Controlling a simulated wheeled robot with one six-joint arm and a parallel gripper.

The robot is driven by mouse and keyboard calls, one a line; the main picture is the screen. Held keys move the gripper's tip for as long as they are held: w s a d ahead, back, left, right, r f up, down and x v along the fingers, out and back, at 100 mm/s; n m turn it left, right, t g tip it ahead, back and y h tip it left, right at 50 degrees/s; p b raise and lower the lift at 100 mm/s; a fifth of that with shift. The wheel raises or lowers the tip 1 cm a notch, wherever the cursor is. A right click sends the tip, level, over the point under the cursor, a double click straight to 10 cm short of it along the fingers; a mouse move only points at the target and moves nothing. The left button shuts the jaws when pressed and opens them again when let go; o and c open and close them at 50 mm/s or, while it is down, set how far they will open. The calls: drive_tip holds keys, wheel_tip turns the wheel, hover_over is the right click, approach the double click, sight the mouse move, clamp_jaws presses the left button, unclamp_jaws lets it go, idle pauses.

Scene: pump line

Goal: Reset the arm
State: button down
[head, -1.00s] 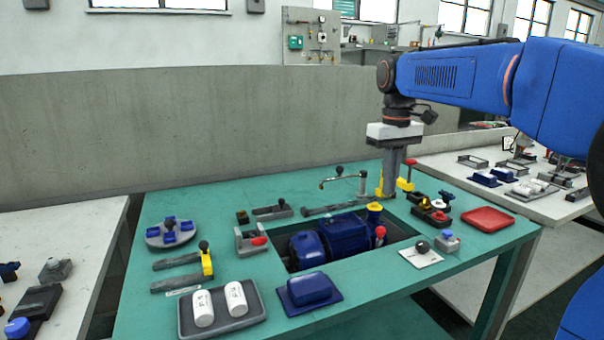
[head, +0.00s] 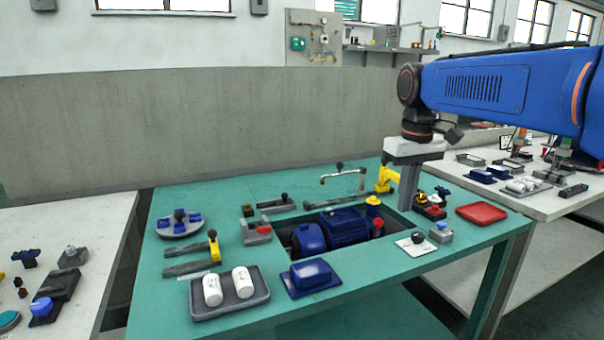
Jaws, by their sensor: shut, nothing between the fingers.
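My gripper (head: 408,207) points straight down over the right part of the green table (head: 352,278). Its grey fingers are together with nothing between them. The fingers stand in front of the space between the yellow lever piece (head: 385,179) and the dark tray with small red and yellow parts (head: 430,211). The fingers hide part of both places, and I cannot tell how high the tips are above the table. The blue pump motor (head: 342,226) lies in the table's cut-out, just left of my gripper.
A grey tray with two white cylinders (head: 258,301), a blue block (head: 311,275) and a round grey plate with blue pieces (head: 180,228) stand on the table. A red tray (head: 481,214) lies at right. A concrete wall (head: 200,130) runs behind. White side tables flank it.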

drive_tip(key=s+d+f+m+t, duration=0.2)
drive_tip(key=s+f, duration=0.7)
drive_tip(key=s, duration=0.3)
drive_tip(key=s+d+f+m+t, duration=0.1)
drive_tip(key=s+d+f+t, duration=0.1)
drive_tip(key=s+f, duration=0.7)
drive_tip(key=s+d, duration=0.1)
drive_tip(key=s, duration=0.2)
drive_tip(key=shift+s+f+m, duration=0.3)
drive_tip(key=shift+s+m, duration=0.05)
drive_tip(key=shift+m, duration=0.05)
drive_tip(key=shift+d, duration=0.1)
